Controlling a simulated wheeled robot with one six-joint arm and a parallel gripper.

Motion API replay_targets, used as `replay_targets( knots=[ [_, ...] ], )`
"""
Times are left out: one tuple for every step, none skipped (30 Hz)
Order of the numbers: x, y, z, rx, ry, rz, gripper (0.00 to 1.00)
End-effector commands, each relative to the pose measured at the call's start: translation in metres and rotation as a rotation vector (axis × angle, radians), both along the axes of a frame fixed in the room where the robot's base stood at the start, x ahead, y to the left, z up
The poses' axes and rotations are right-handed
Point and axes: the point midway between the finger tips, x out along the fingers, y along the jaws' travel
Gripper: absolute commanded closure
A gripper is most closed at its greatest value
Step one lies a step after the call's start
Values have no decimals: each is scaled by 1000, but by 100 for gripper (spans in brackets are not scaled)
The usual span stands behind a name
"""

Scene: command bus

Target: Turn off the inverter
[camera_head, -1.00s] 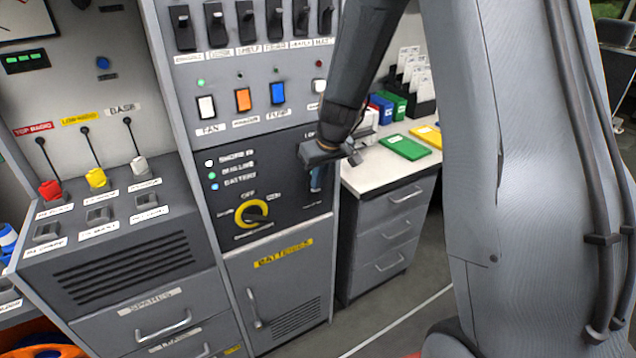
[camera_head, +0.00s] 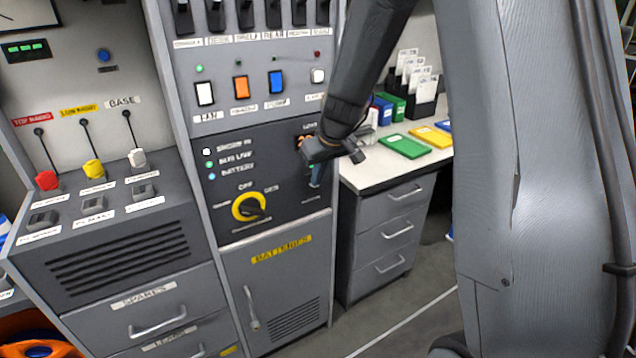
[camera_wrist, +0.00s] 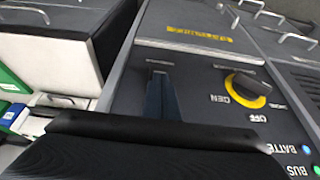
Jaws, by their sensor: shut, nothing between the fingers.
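The black control panel (camera_head: 225,190) has a blue lever (camera_head: 316,176) in a slot on its right and a yellow-ringed rotary knob (camera_head: 249,207) at lower left. OFF is printed above the knob. The label under the lever is too blurred to read, so I cannot tell which control is the inverter's. My gripper (camera_head: 330,151) is shut and empty, in front of the panel's upper right, hiding part of the area above the lever. The wrist view shows the blue lever (camera_wrist: 161,101) just beyond my dark gripper (camera_wrist: 160,145), and the knob (camera_wrist: 248,88) to its right. Contact cannot be judged.
Coloured rockers, including an orange one (camera_head: 241,87), sit above the panel. A batteries cabinet (camera_head: 270,290) is below. A counter (camera_head: 375,175) with green and yellow folders and drawers stands at right. A radio console (camera_head: 110,215) is at left. Open floor lies in front.

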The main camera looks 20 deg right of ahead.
Motion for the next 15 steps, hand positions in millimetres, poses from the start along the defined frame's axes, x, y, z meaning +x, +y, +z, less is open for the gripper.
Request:
replay_targets(
  knots=[
    [3, -1, -4, 0, -1, 0, 100],
    [3, -1, -5, 0, -2, 0, 100],
    [4, -1, -6, 0, -2, 0, 100],
    [4, -1, -6, 0, -2, 0, 100],
    [4, -2, -8, 0, -2, 0, 100],
    [3, -2, -9, -1, -1, 0, 100],
    [3, -2, -11, 0, -1, -1, 100],
    [2, -3, -12, 0, -1, -1, 100],
    [1, -3, -14, 0, -1, -1, 100],
    [0, -3, -15, 0, -2, -1, 100],
    [-1, -4, -17, 0, -1, -1, 100],
    [-3, -4, -20, 0, 0, -1, 100],
    [-3, -4, -21, 0, 0, -1, 100],
    [-4, -4, -22, 1, -1, -1, 100],
    [-5, -4, -21, 1, -1, -1, 100]
  ],
)
